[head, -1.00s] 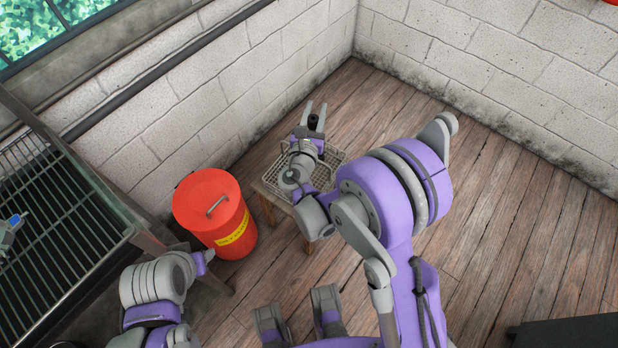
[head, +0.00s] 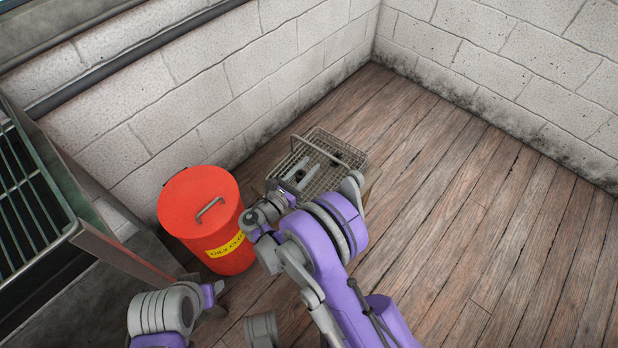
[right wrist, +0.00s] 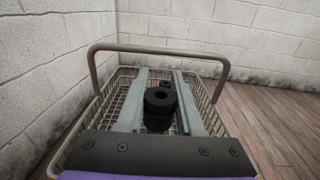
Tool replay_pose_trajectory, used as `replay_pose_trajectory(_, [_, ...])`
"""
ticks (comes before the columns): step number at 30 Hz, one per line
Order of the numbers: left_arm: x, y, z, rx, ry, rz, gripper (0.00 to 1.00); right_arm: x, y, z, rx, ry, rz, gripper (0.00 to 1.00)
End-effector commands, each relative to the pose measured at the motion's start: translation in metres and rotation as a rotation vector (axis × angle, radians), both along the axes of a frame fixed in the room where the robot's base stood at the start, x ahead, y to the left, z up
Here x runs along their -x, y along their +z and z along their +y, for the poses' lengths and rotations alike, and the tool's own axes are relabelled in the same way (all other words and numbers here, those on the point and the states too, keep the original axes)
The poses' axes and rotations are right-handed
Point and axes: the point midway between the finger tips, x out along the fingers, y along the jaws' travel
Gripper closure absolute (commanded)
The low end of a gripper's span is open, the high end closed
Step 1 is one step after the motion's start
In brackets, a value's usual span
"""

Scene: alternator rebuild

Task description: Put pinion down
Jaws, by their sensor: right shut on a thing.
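The pinion, a black cylinder with a hole in its top (right wrist: 160,101), sits between the two grey fingers of my right gripper (right wrist: 162,92). The gripper is shut on it, inside the outline of the wire basket (right wrist: 216,93). In the head view my right gripper (head: 309,163) reaches over the basket (head: 352,152), with the pinion (head: 300,175) dark between its fingers. I cannot tell whether the pinion touches the basket's floor.
The basket's raised handle (right wrist: 158,47) arches past the fingertips. A red lidded bin (head: 204,217) stands left of the basket, with a metal rack (head: 35,190) farther left. Wooden floor to the right is clear.

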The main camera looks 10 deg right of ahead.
Motion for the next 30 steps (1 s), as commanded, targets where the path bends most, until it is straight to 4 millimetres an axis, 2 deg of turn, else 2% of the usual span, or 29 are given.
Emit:
replay_pose_trajectory(5, [-0.001,-0.003,0.0,0.0,0.0,0.0,0.5,0.0,-0.014,0.0,0.0,0.001,0.0,1.0])
replay_pose_trajectory(12, [-0.002,-0.01,0.0,0.0,0.0,-0.001,0.5,0.0,-0.046,0.0,0.001,0.001,-0.001,1.0])
replay_pose_trajectory(30, [-0.002,-0.009,0.0,0.0,0.0,-0.001,0.5,0.0,-0.057,0.0,0.0,0.001,0.0,1.0])
